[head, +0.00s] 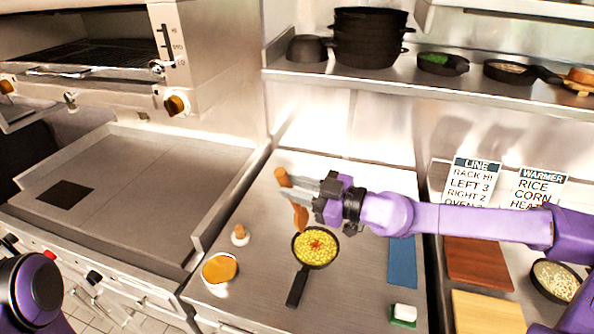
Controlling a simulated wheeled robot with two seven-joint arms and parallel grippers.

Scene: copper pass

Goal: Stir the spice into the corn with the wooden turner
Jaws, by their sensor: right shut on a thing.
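A small black pan (297,287) of yellow corn (316,257) sits on the steel counter, its handle pointing toward the front. Red spice (317,243) lies in a patch on top of the corn, near the middle. My right gripper (296,183) reaches in from the right and is shut on the wooden turner (300,218). The turner is tilted, its upper end above the fingers and its lower end at the pan's upper left rim. I cannot tell whether it touches the pan. Of my left arm only a link shows at the lower left; its gripper is out of view.
An orange-topped bowl (220,268) and a small wooden-topped shaker (240,235) stand left of the pan. A blue cloth (402,263) and a green-and-white sponge (403,314) lie right of it. A flat griddle (120,190) is at left. A shelf (400,78) with pots crosses the back.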

